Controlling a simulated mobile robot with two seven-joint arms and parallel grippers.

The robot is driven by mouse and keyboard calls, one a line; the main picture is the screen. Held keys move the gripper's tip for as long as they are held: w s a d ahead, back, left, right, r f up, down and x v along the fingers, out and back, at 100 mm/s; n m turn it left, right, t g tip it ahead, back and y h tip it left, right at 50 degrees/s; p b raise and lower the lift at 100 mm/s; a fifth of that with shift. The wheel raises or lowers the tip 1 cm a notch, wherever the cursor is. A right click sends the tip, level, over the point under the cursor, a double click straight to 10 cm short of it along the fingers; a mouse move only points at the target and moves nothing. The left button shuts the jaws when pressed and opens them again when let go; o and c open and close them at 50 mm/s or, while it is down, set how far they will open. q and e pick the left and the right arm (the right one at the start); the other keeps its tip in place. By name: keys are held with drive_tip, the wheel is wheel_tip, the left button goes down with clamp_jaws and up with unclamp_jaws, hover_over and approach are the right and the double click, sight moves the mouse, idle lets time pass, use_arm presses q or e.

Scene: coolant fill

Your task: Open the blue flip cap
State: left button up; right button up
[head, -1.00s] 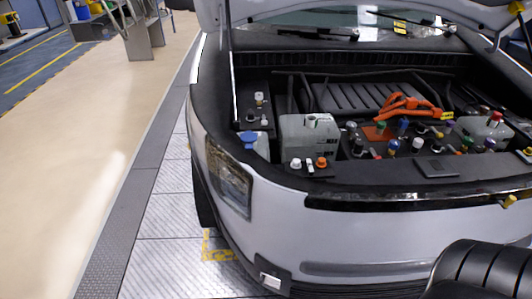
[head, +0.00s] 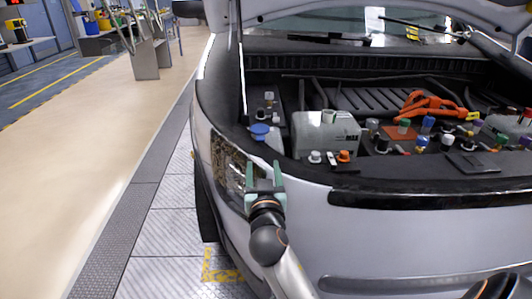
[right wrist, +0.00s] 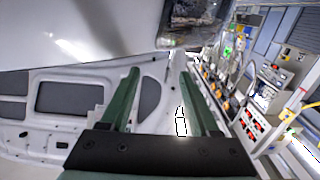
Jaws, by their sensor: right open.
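The blue flip cap (head: 260,130) sits on a pale reservoir neck at the front left of the open engine bay. It looks closed, though it is small in the head view. My right gripper (head: 265,178) is open and empty. In the head view it appears in front of the car's headlight, below the blue cap and apart from it. The right wrist view shows its two green fingers (right wrist: 160,95) spread, with nothing between them; the cap is not visible there. My left gripper is not in view.
A grey-white tank (head: 325,132) stands right of the cap, with white and orange caps (head: 344,156) before it. Orange cables (head: 428,104) lie farther right. The raised hood (head: 350,10) hangs above. The floor left of the car is clear.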

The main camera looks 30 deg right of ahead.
sight(261, 141)
drive_tip(key=x, duration=1.2)
drive_tip(key=shift+w+r, duration=0.1)
clamp_jaws()
idle(1.1)
